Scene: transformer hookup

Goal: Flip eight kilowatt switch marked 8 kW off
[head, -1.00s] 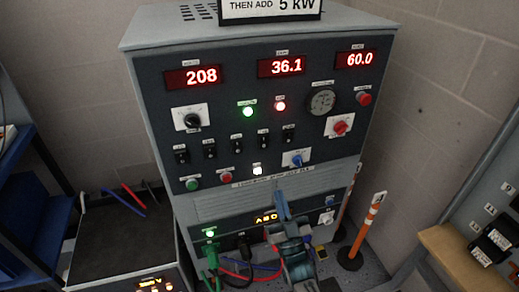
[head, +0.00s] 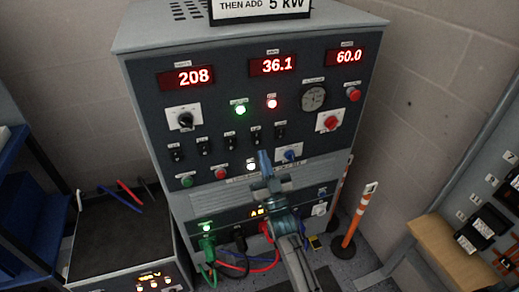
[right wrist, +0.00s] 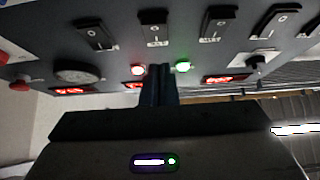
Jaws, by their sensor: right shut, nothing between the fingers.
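A row of several small black toggle switches runs across the middle of the dark panel (head: 330,160). The labels are too small to read, so I cannot tell which is the 8 kW switch. The fourth from the left (head: 256,135) is just above my right gripper (head: 264,156), with the third (head: 229,141) to its left and the fifth (head: 280,130) to its right. My right gripper is shut and empty, its tips pointing at the panel. In the right wrist view its fingers (right wrist: 159,72) show below a switch (right wrist: 154,30); contact is unclear. My left gripper is not in view.
Red displays read 208, 36.1 and 60.0. Green (head: 240,110) and red (head: 272,103) lamps are lit above the switches. A blue knob (head: 289,154) is close to my gripper's right. Cables (head: 262,267) hang below. An orange post (head: 362,215) stands at right.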

